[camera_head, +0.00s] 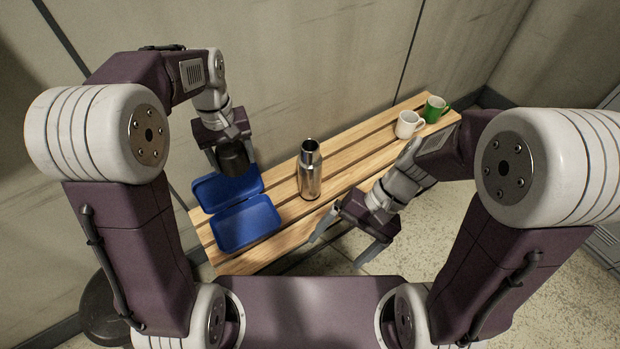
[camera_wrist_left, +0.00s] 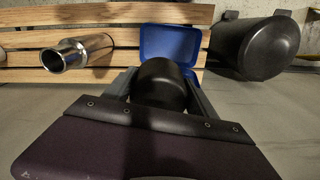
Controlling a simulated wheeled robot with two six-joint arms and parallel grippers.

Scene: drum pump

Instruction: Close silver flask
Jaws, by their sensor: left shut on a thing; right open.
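The silver flask (camera_head: 310,172) stands upright on the wooden bench, its mouth open at the top. It also shows in the left wrist view (camera_wrist_left: 78,52), with its open mouth visible. My left gripper (camera_head: 233,158) is shut on a dark cap (camera_wrist_left: 163,85), held above the blue box and to the left of the flask, apart from it. My right gripper (camera_head: 343,236) is open and empty, in front of the bench, to the right of and nearer than the flask.
An open blue box (camera_head: 247,222) lies on the bench (camera_head: 283,191) left of the flask. A white mug (camera_head: 408,124) and a green mug (camera_head: 434,109) stand at the far right end. A dark round object (camera_head: 104,310) is on the floor at the left. A wall runs behind the bench.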

